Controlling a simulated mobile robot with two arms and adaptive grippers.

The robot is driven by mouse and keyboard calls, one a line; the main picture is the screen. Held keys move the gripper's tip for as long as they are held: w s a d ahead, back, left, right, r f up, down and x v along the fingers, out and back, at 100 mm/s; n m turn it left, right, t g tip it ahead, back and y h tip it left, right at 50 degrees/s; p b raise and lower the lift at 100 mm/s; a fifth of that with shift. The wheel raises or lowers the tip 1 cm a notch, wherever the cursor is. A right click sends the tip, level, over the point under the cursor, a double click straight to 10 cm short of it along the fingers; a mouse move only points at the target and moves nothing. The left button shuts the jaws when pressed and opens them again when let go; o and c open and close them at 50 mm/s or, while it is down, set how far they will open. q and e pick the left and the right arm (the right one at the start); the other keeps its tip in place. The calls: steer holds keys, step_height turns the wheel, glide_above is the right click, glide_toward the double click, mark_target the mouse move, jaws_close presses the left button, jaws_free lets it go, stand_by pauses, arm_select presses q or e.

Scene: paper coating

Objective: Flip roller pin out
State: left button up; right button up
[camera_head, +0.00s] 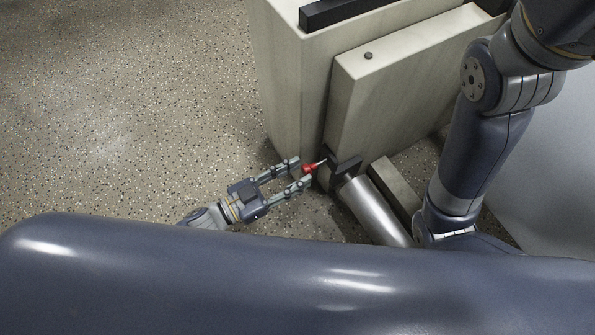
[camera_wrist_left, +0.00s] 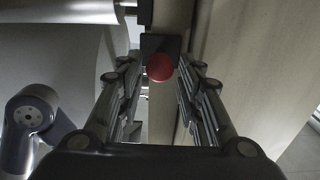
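The roller pin has a red knob (camera_head: 308,169) and a thin light shaft that reaches the black bracket (camera_head: 345,166) at the end of the silver roller (camera_head: 374,210). My left gripper (camera_head: 303,171) points at the bracket with its fingers on either side of the red knob. In the left wrist view, the red knob (camera_wrist_left: 160,67) sits centred between the spread fingers, with a gap on each side. My left gripper is open and not closed on the pin. My right arm comes in at the right, but its gripper is hidden.
A tall pale machine housing (camera_head: 285,90) with a pale panel (camera_head: 390,80) stands behind the bracket. A pale beam (camera_head: 395,187) lies beside the roller. The speckled floor (camera_head: 120,110) at the left is clear. My own body fills the bottom.

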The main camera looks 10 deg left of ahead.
arm_select(q)
steer(key=v, duration=1.1)
